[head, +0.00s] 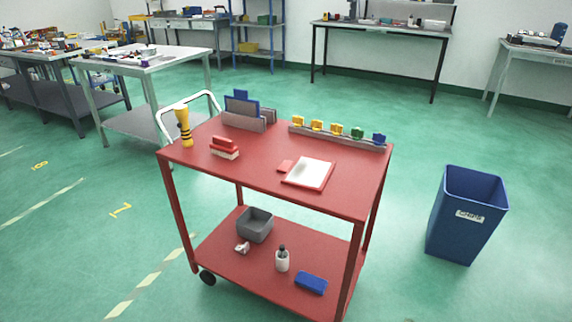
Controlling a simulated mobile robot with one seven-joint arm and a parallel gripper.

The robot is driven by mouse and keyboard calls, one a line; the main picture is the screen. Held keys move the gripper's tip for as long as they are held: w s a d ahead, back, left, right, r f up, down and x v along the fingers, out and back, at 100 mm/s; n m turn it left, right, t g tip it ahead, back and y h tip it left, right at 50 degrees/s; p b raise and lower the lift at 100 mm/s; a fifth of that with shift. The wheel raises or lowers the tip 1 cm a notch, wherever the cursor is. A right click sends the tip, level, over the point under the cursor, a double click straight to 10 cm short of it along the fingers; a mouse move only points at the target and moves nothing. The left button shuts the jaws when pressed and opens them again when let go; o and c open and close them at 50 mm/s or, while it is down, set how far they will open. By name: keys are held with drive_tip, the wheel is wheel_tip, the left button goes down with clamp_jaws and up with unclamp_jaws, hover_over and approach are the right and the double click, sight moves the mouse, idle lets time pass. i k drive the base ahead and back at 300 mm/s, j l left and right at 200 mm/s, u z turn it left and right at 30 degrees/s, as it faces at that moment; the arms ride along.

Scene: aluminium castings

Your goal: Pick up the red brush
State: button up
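The red brush (224,143) has a red body above a pale bristle strip. It rests on the left part of the top of a red cart (262,180), bristles down as far as I can tell. Nothing touches it from above. My gripper is not in the head view, so its position relative to the brush does not show.
Around the brush stand a yellow-and-black object (184,127), a grey holder (244,121) with blue panels, a rail (336,139) of coloured pieces and a white-and-red tray (309,173). A blue bin (466,215) stands right of the cart. Green floor around is open.

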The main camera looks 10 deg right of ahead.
sight(223, 147)
drive_tip(key=z, duration=0.3)
drive_tip(key=i+j+z, duration=0.2)
drive_tip(key=j+z, duration=0.2)
drive_tip(key=i+j+z, duration=0.15)
drive_tip(key=j+z, duration=0.25)
drive_tip(key=i+j+z, duration=0.1)
drive_tip(key=j, duration=0.4)
drive_tip(key=i+j, duration=0.15)
drive_tip(key=j, duration=0.35)
drive_tip(key=i+j+z, duration=0.1)
drive_tip(key=i+j, duration=0.5)
